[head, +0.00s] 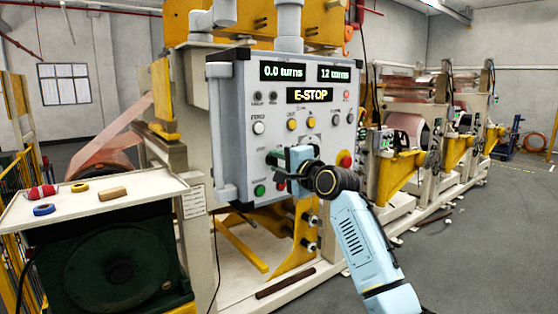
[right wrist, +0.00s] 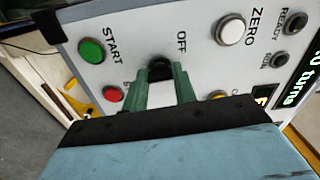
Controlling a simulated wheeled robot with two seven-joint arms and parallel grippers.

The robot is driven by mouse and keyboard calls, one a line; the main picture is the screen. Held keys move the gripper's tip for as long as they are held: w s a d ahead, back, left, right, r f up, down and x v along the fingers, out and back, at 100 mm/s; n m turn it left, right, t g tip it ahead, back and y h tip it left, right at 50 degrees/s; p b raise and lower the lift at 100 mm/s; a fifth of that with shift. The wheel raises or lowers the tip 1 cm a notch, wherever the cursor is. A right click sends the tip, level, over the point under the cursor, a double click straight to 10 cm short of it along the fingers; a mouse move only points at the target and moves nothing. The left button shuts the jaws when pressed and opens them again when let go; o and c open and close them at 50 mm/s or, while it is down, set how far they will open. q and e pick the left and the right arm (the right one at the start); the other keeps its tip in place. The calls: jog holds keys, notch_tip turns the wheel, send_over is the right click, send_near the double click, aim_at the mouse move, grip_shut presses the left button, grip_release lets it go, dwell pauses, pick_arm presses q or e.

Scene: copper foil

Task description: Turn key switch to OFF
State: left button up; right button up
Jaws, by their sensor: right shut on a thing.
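The key switch (right wrist: 160,66) is a dark round knob on the grey control panel (head: 228,110), beside the printed word OFF in the right wrist view. My right gripper (right wrist: 161,80) has its two green fingers shut on the key switch, one on each side of it. In the head view the right gripper (head: 274,160) is against the lower left of the panel and hides the switch. The switch's exact angle cannot be told. My left gripper is not in view.
A green START button (right wrist: 91,51), a red button (right wrist: 112,94) and a white ZERO button (right wrist: 230,30) sit close around the switch. The panel's display (head: 310,95) reads E-STOP. A white table (head: 75,210) with a tape roll (head: 44,210) stands left.

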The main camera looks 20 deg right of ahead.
jog(key=n, duration=0.4)
jog(key=shift+n, duration=0.4)
dwell(0.4)
jog(key=o, duration=1)
jog(key=b+v, duration=0.2)
jog(key=v, duration=1.1)
jog(key=shift+s+b, duration=0.2)
jog(key=shift+b, duration=0.15)
jog(key=shift+d, duration=0.1)
